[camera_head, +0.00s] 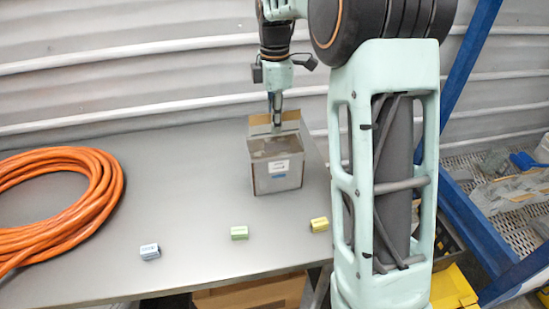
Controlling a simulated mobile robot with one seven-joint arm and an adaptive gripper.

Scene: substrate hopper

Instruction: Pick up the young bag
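A grey box-like hopper (277,177) with a raised back panel and a small white label stands on the metal table. Three small block-shaped items lie in front of it: a blue-grey one (149,251), a green one (239,233) and a yellow one (319,224). I cannot tell which thing, if any, is the young bag. My gripper (277,118) points down at the hopper's raised back panel, above its top. Its fingers look close together; whether they hold anything is too small to tell.
A coil of orange hose (62,205) lies on the left of the metal table (190,190). A corrugated wall (120,70) stands behind. A blue frame (470,215) and a mesh shelf with clutter are on the right. A cardboard box (250,294) sits below the table's front edge.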

